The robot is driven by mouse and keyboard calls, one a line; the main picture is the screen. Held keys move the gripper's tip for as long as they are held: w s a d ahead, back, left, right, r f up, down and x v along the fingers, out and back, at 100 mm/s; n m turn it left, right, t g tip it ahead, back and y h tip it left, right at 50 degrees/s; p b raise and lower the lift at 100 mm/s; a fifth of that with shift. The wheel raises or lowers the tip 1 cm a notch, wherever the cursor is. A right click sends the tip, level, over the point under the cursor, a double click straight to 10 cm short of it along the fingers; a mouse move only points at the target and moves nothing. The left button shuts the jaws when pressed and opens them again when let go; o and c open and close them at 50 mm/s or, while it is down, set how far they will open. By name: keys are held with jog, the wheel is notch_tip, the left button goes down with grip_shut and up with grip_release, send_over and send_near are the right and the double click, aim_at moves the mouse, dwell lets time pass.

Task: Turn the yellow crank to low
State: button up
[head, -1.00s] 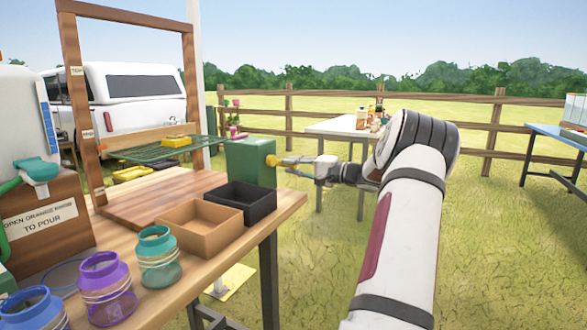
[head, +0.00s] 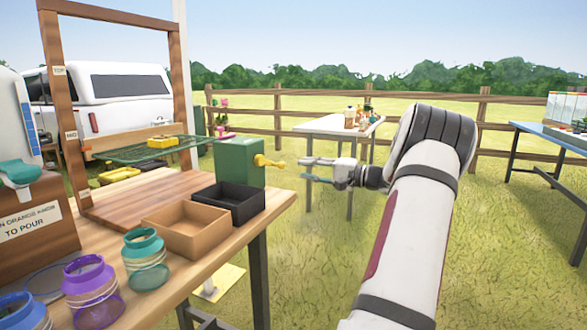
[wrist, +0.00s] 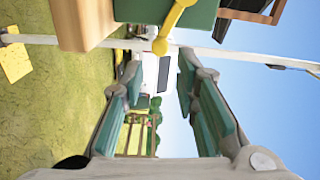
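The yellow crank (head: 268,161) sticks out from the right side of the green box (head: 240,163), which stands at the right end of the wooden table. In the head view its arm points right, with a knob at the end. My gripper (head: 304,169) is open and empty, just right of the crank and apart from it. In the wrist view the crank (wrist: 172,28) hangs from the green box (wrist: 166,10) at the top, beyond the open fingers (wrist: 160,98). No setting marks on the box are readable.
A black tray (head: 247,213) and a brown tray (head: 170,244) stand in front of the box. Several jars, including a teal one (head: 145,275), line the near edge. A wooden frame (head: 52,90) stands behind. Open grass lies right of the table.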

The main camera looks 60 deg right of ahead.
jog(key=shift+s+d, duration=0.1)
jog(key=shift+s, duration=1.4)
jog(key=shift+s, duration=0.1)
